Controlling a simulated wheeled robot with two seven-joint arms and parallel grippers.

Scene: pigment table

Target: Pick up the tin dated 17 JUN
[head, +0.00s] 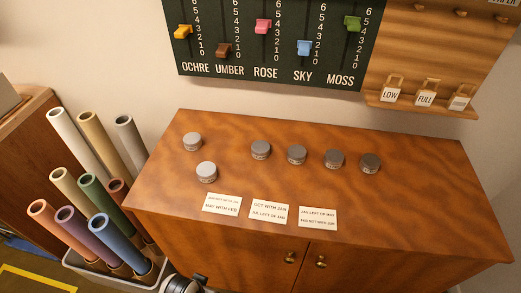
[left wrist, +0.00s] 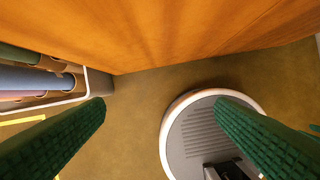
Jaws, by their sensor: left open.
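Several small grey tins stand on the wooden cabinet top (head: 400,212) in the head view. Two lighter tins are on the left, a rear tin (head: 192,141) and a front tin (head: 206,172). Darker tins form a row to the right: one tin (head: 261,149), then another (head: 296,155), another (head: 333,159) and the rightmost tin (head: 370,163). Their labels are too small to read, so I cannot tell which is dated 17 JUN. My left gripper (left wrist: 160,105) is open and empty in the left wrist view, low in front of the cabinet, with no tin near it. My right gripper is not in view.
Three printed cards, left (head: 222,204), middle (head: 269,212) and right (head: 318,217), lie along the cabinet's front. A bin of coloured rolls (head: 92,200) stands at its left. A slider board (head: 270,40) and a shelf with tags (head: 425,105) are behind. The cabinet's right side is clear.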

